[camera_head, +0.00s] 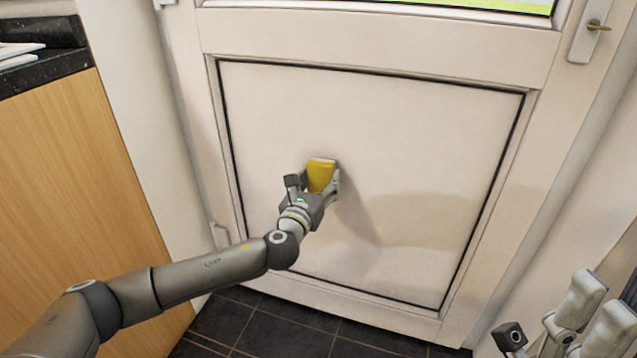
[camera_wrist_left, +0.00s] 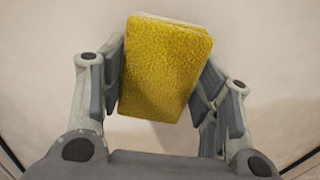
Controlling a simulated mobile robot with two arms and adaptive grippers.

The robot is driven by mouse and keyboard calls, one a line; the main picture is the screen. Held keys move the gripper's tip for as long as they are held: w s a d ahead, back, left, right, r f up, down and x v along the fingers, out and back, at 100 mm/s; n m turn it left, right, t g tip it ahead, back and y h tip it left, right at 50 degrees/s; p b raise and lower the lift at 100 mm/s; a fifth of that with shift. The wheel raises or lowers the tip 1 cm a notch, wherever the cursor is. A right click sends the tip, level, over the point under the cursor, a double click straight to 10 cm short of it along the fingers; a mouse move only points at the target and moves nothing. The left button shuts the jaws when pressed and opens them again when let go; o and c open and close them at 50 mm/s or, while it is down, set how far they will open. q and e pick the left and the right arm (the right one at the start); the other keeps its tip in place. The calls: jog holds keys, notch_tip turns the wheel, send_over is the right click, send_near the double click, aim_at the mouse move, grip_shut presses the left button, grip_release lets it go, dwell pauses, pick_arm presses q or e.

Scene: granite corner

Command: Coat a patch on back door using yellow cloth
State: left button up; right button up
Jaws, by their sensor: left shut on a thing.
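The back door (camera_head: 430,150) is cream-white with a dark-edged lower panel. My left gripper (camera_head: 318,185) is in front of the left-middle part of that panel and is shut on the yellow cloth (camera_head: 320,174). In the left wrist view the cloth (camera_wrist_left: 165,70) is a thick, textured block between the two fingers, with a pale far edge towards the door. It is at or very near the panel; I cannot tell if it touches. My right gripper (camera_head: 560,345) is at the lower right corner with only part of it showing.
A wooden cabinet (camera_head: 80,190) with a dark granite top (camera_head: 50,68) stands at the left. The door handle (camera_head: 597,26) is at the upper right. Dark floor tiles (camera_head: 270,325) lie below the door. The panel's right side is free.

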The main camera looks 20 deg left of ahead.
pick_arm(q)
jog(key=shift+w, duration=0.55)
